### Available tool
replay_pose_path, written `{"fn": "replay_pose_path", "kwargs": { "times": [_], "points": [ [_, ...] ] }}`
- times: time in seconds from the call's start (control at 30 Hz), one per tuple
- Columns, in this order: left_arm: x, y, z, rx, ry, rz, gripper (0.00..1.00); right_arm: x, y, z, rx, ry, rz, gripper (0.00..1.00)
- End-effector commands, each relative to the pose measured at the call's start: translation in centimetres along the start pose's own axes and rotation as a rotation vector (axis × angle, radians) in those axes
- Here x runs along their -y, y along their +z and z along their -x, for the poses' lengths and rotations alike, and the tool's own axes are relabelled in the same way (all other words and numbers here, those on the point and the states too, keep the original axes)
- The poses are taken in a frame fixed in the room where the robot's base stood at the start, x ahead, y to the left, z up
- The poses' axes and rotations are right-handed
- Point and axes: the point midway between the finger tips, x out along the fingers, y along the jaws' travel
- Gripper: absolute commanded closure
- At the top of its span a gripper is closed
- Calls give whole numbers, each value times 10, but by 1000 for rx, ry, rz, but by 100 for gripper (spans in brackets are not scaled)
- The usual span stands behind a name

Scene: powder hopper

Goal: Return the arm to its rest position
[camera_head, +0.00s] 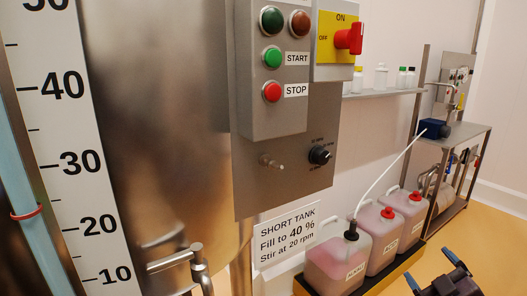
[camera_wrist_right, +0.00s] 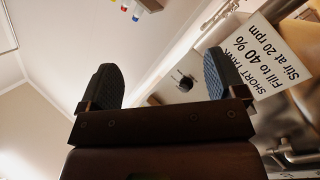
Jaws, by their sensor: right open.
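My right gripper (camera_head: 431,268) shows at the bottom right of the head view, in front of the floor and to the right of the pink canisters. Its two blue-padded fingertips are apart with nothing between them. In the right wrist view the open, empty gripper (camera_wrist_right: 160,80) has one finger at each side, with pale wall and ceiling behind. The rest of my right arm is cut off by the lower edge of the head view. My left gripper shows in neither view.
A steel tank (camera_head: 155,120) and control panel (camera_head: 285,150) fill the left and middle. A steel rack (camera_head: 465,133) stands at the right. Open floor (camera_head: 490,245) lies around my right gripper.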

Motion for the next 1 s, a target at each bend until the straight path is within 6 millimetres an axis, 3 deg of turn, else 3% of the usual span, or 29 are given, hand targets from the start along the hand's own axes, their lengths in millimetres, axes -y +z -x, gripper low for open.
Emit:
{"fn": "replay_pose_path", "kwargs": {
  "times": [0.03, 0.2, 0.4, 0.5, 0.7, 1.0],
  "points": [
    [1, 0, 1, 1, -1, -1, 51, 24, 17, 14, 59, -36, -72, 11],
    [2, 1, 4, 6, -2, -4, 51, 102, 61, 68, 239, -144, -288, 11],
    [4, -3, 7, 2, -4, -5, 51, 188, 86, 151, 422, -227, -501, 11],
    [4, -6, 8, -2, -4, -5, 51, 215, 92, 189, 499, -240, -563, 11],
    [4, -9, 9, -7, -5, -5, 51, 234, 102, 236, 594, -238, -612, 11],
    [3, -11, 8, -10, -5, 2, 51, 235, 107, 245, 613, -241, -609, 11]
  ]
}}
